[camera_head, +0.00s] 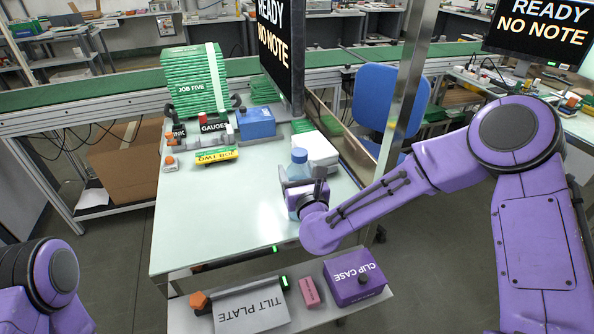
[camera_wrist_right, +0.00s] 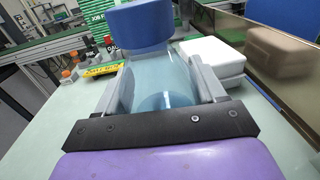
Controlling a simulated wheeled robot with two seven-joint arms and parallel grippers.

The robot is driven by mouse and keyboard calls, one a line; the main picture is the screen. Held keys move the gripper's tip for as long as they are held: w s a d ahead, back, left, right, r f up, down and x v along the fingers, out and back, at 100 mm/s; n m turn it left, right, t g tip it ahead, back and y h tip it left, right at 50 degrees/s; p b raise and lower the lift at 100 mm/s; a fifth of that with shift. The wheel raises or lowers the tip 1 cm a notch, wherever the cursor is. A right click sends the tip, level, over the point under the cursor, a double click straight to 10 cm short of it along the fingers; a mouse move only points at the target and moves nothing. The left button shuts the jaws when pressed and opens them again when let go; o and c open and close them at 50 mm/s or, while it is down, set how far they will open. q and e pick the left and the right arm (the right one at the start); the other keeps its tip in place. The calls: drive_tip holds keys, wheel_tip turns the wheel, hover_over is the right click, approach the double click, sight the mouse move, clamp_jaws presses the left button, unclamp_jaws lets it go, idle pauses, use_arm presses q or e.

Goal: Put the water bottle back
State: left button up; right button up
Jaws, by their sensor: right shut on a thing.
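The water bottle (camera_head: 298,168) is pale blue and see-through with a blue cap, and it looks upright over the right part of the pale table. My right gripper (camera_head: 307,192) is shut around its body, with one finger on each side. In the right wrist view the bottle (camera_wrist_right: 160,88) fills the space between the fingers, its blue cap towards the top. The gripper hides its lower part in the head view, so I cannot tell whether its base touches the table. My left gripper is out of view; only part of the left arm shows at bottom left.
White boxes (camera_head: 322,150) stand close behind the bottle. A blue box (camera_head: 256,123), a yellow-green JOB TWO box (camera_head: 216,156) and a green JOB FIVE stack (camera_head: 192,80) are farther back. The table's left front (camera_head: 215,220) is clear. A lower shelf holds a purple CLIP CASE (camera_head: 353,283).

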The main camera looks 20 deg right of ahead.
drive_tip(key=shift+f+b, duration=0.2)
drive_tip(key=shift+b, duration=0.1)
drive_tip(key=o, duration=1.3)
drive_tip(key=shift+r, duration=0.2)
drive_tip(key=shift+s, duration=0.2)
drive_tip(key=s+b, duration=0.2)
drive_tip(key=s, duration=0.9)
drive_tip(key=shift+s+a, duration=0.3)
